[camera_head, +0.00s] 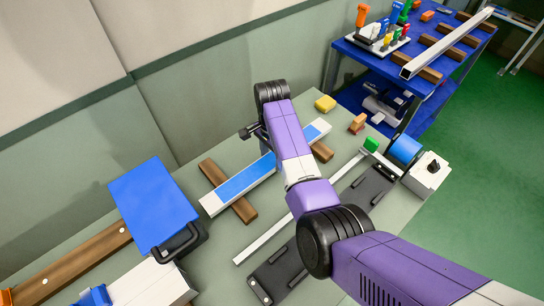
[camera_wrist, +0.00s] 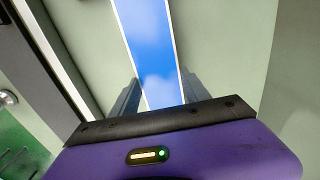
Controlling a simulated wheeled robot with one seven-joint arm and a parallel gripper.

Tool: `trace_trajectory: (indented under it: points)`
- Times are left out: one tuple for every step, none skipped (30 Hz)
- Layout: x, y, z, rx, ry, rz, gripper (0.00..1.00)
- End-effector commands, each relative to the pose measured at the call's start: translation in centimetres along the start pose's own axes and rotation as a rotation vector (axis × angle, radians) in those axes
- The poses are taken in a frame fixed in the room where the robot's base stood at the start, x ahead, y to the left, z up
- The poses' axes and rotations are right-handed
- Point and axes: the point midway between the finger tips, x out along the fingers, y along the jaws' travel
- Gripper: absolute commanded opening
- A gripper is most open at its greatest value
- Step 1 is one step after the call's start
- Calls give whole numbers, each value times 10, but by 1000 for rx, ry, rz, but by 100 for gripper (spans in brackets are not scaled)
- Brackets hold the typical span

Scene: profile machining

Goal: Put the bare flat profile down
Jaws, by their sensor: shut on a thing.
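The flat profile (camera_head: 245,180) is a long white bar with a blue upper face. In the head view it lies across two brown wooden blocks, a left one (camera_head: 215,173) and a right one (camera_head: 322,151). I cannot tell whether it touches them or hangs just above. My gripper (camera_wrist: 158,95) is shut on the profile, with one finger on each long side; the blue face (camera_wrist: 147,40) runs between the fingers in the wrist view. In the head view my arm hides the profile's middle and most of the gripper (camera_head: 258,134).
A thin pale bar (camera_head: 270,235) lies beside black fixtures (camera_head: 367,190), near a blue-and-white device (camera_head: 425,175). A blue box (camera_head: 152,203) stands left. A blue bench (camera_head: 455,75) with a long profile (camera_head: 440,48) is at upper right.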

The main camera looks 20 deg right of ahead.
Motion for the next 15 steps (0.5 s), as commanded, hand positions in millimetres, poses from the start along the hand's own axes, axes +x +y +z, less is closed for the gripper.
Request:
trace_trajectory:
  points:
    - [1,0,0,0,0,-1,0]
    - [2,0,0,0,0,-1,0]
    - [3,0,0,0,0,-1,0]
    - [4,0,0,0,0,-1,0]
    - [5,0,0,0,0,-1,0]
    - [6,0,0,0,0,-1,0]
    - [6,0,0,0,0,-1,0]
    - [7,0,0,0,0,-1,0]
    - [8,0,0,0,0,-1,0]
    - [9,0,0,0,0,-1,0]
    - [10,0,0,0,0,0,58]
    - [9,0,0,0,0,0,66]
    - [9,0,0,0,0,1,72]
    - [9,0,0,0,0,1,76]
    - [9,0,0,0,0,1,76]
